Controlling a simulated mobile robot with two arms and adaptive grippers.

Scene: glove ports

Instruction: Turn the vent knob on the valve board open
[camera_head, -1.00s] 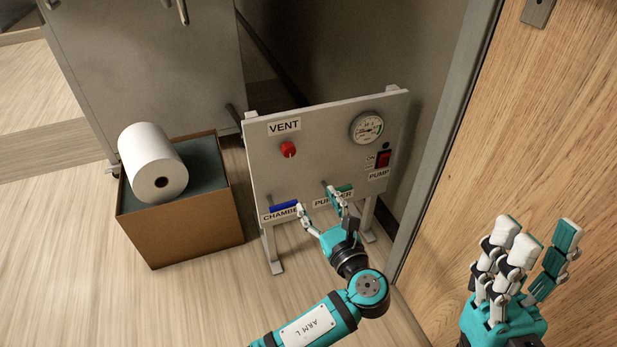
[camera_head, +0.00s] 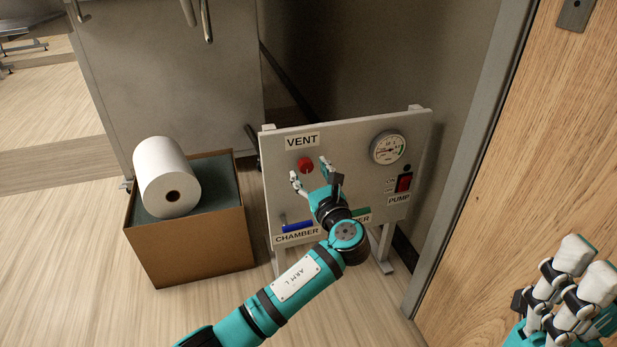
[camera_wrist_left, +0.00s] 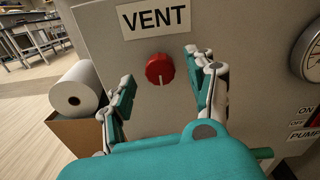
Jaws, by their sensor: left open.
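The valve board (camera_head: 350,139) is an upright grey panel on legs. Its red vent knob (camera_head: 305,164) sits under the VENT label (camera_head: 302,141). In the left wrist view the round red knob (camera_wrist_left: 160,69) has a pale mark pointing down. My left gripper (camera_head: 310,175) is open just below the knob. In the left wrist view its fingers (camera_wrist_left: 158,75) stand either side of the knob, with gaps, and nothing is between them but the knob ahead. My right gripper (camera_head: 572,275) is at the lower right, away from the board; its fingers are bunched and partly cut off.
The board also carries a blue chamber handle (camera_head: 297,226), a green handle (camera_head: 361,213) partly hidden by my left arm, a gauge (camera_head: 389,148) and a red pump switch (camera_head: 404,182). A box (camera_head: 190,252) with a white roll (camera_head: 166,178) stands left. A wooden door (camera_head: 540,150) is right.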

